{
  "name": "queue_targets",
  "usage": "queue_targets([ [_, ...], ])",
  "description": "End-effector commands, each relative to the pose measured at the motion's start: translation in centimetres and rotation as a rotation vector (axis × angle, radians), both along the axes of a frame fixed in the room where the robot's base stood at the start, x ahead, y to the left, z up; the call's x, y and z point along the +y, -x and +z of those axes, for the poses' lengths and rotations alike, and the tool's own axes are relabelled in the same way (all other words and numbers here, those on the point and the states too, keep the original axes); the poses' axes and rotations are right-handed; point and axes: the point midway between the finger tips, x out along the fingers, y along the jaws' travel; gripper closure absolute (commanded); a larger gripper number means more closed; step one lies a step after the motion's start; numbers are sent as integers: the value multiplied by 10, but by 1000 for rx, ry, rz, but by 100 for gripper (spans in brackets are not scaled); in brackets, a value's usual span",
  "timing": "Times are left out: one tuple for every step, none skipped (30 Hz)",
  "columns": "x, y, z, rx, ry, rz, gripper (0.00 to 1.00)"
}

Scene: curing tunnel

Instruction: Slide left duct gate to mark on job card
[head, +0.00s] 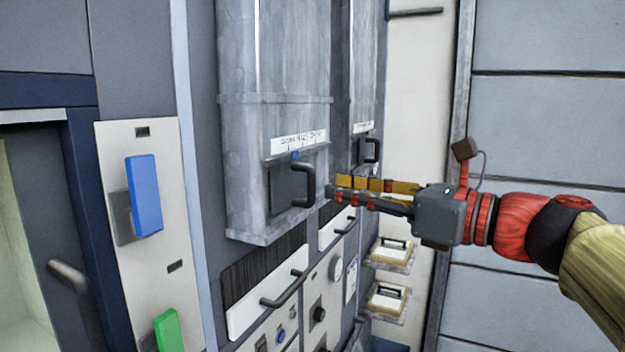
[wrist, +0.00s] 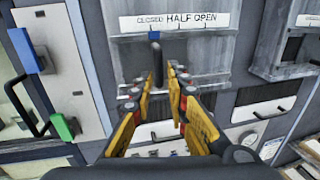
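The left duct gate (head: 283,192) is a dark plate low on the near grey duct, with a black bar handle (head: 309,184). In the wrist view the handle (wrist: 156,62) stands between and just beyond the fingertips. A white scale (wrist: 178,20) above it reads CLOSED, HALF, OPEN. The gate's blue pointer (wrist: 154,35) is at the CLOSED mark. My gripper (head: 333,190) is open and empty, its fingertips just right of the handle in the head view; I cannot tell whether they touch it. It also shows in the wrist view (wrist: 157,84). I cannot identify the job card.
A second duct gate with a black handle (head: 373,150) is to the right. Below are a white drawer with a bar handle (head: 265,300) and a knob panel. Blue (head: 145,195) and green (head: 168,330) blocks are on a plate at left. Small trays (head: 386,300) sit at lower right.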

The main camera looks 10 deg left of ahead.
Motion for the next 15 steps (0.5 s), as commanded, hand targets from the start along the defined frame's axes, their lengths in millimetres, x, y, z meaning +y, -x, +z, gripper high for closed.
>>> queue_targets([
  [7,-2,0,0,1,4,84],
  [11,-4,0,0,1,4,84],
  [16,-7,0,-1,2,4,84],
  [20,-10,0,-1,3,5,84],
  [24,-12,0,-1,3,4,84],
  [29,-15,0,-1,3,4,84],
  [33,-17,0,0,4,4,84],
  [36,-19,0,0,4,4,84],
  [41,-22,0,-2,3,4,84],
  [43,-24,0,-2,3,3,84],
  [46,-26,1,-2,4,2,84],
  [50,-27,1,-2,4,2,84],
  [52,-29,0,-2,4,2,84],
  [53,-30,0,-2,4,2,84],
  [55,-31,0,-2,3,1,84],
])
